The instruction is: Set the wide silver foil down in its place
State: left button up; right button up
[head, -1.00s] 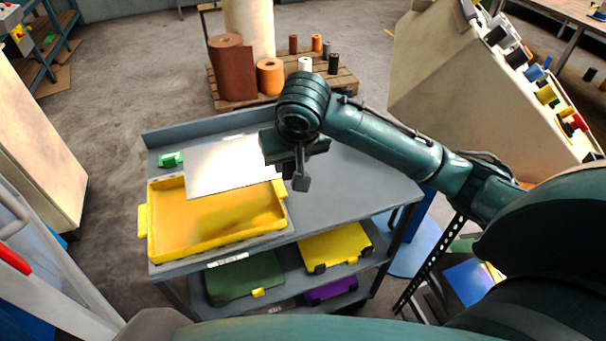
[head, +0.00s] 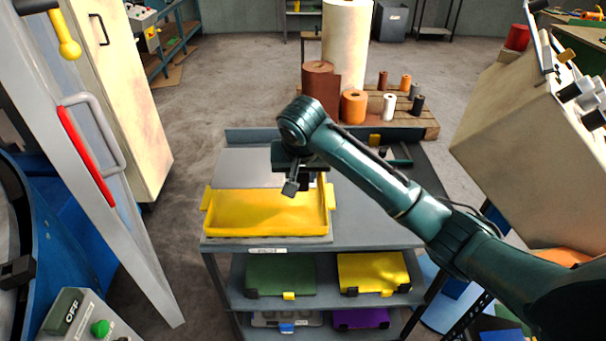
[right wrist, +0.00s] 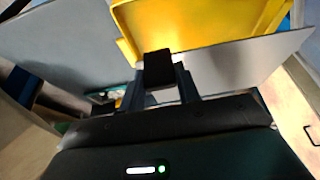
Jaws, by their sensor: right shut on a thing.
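The wide silver foil (head: 245,167) is a flat pale sheet over the back part of a yellow tray (head: 208,224) on the cart top. My right gripper (head: 296,184) is at the foil's right end, above the tray's right half. In the right wrist view the gripper (right wrist: 160,78) is shut on the edge of the foil (right wrist: 245,62), with the yellow tray (right wrist: 205,22) beyond it. I cannot tell whether the foil touches the tray. Part of the foil is hidden behind the gripper. My left gripper is not in view.
The grey cart (head: 375,230) has bare top surface right of the tray. Its lower shelves hold a green case (head: 280,273), a yellow case (head: 372,270) and a purple one (head: 360,319). A pallet with several rolls stands behind. A machine with a red handle (head: 86,155) stands at left.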

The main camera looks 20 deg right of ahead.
jog(key=shift+f+b, duration=0.7)
jog(key=shift+f, duration=5.25)
jog(key=o, duration=1.2)
